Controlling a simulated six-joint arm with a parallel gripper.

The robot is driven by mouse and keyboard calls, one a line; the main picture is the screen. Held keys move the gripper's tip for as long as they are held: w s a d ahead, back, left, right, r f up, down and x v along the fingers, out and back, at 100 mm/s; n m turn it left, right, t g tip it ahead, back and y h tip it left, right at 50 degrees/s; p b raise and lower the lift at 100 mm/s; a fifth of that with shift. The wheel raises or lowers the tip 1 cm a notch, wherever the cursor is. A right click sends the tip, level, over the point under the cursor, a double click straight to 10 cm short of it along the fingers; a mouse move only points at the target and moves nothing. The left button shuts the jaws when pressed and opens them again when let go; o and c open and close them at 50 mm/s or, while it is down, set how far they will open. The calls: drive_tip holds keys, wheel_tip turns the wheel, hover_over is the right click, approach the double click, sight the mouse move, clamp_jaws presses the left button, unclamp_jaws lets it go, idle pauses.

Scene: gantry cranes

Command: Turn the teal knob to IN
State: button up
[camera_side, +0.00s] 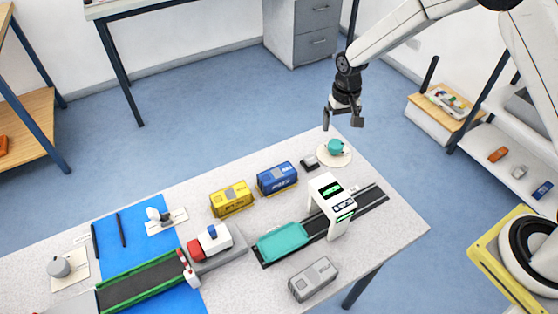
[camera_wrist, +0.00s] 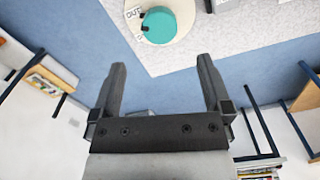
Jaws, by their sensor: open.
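The teal knob (camera_side: 335,146) sits on a round cream plate (camera_side: 346,155) near the back right corner of the table. In the wrist view the teal knob (camera_wrist: 159,25) is at the top, on its cream plate (camera_wrist: 183,23), with a dark pointer mark at its left and small lettering, of which "OUT" seems legible. My gripper (camera_side: 343,120) is open and empty, hanging above and slightly behind the knob, apart from it. In the wrist view my gripper's two fingers (camera_wrist: 162,82) are spread wide, with the knob beyond their tips.
A small dark block (camera_side: 310,162) lies left of the knob. A blue wagon (camera_side: 277,178), a yellow wagon (camera_side: 232,199) and a white gantry (camera_side: 331,204) over a track with a teal wagon (camera_side: 282,242) stand nearby. The table's back right edge is close to the knob.

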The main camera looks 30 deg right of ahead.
sight(336, 143)
drive_tip(key=shift+f, duration=3.7)
drive_tip(key=c, duration=1.3)
